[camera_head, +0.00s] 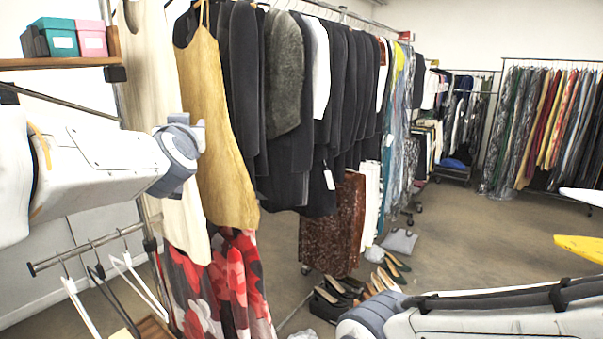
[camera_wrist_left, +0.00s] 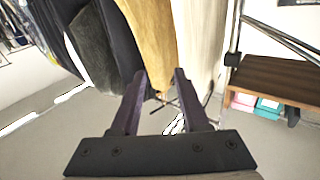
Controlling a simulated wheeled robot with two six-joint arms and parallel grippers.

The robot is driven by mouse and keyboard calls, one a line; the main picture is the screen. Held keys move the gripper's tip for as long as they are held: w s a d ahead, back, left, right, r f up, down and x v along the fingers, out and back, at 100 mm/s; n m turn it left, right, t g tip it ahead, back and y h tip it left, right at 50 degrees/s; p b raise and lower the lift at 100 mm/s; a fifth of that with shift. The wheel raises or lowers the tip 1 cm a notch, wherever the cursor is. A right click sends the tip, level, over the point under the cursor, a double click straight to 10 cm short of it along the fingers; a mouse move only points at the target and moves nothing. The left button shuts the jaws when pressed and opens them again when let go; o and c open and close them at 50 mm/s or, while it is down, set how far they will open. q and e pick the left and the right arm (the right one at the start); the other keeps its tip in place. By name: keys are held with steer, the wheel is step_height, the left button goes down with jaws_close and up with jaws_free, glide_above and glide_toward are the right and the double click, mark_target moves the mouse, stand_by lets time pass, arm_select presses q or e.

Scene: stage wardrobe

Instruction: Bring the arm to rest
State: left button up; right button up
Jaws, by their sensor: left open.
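My left arm (camera_head: 110,165) reaches in from the left in the head view, its wrist close to the hanging gold dress (camera_head: 217,130). The gripper itself cannot be made out there. In the left wrist view my left gripper (camera_wrist_left: 160,82) is open, its two dark fingers apart. The gold dress (camera_wrist_left: 152,35) hangs beyond and between the fingertips; I cannot tell whether they touch it. Nothing is clearly held. My right arm (camera_head: 480,318) shows at the bottom right of the head view; its gripper is outside the picture.
A rail of dark jackets (camera_head: 335,80) runs back from the gold dress. A shelf (camera_head: 60,63) with teal (camera_head: 50,38) and pink (camera_head: 91,38) boxes is above my left arm. Several shoes (camera_head: 345,295) lie on the floor. Open floor (camera_head: 470,225) lies right of the rail.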

arm_select(q)
steer(key=s+d+f+m+g+h+b, duration=0.1)
steer(key=s+d+f+m+g+h, duration=0.35)
steer(key=d+f, duration=0.65)
steer(key=s+d+f+m+g+h+b, duration=0.15)
steer(key=s+d+f+g+h, duration=0.3)
steer(key=s+d+f, duration=0.5)
steer(key=s+a+f+m+g+y, duration=0.1)
steer(key=s+f+g, duration=0.3)
steer(key=s+f, duration=0.4)
steer(key=s+a+f+m+g+y, duration=0.1)
steer(key=s+f+g, duration=0.3)
steer(key=s+f, duration=0.4)
steer(key=s+m+y, duration=0.1)
steer(key=s, duration=0.6)
steer(key=shift+f+g+y+b, duration=0.3)
steer(key=shift+f+g, duration=0.05)
steer(key=shift+g, duration=0.05)
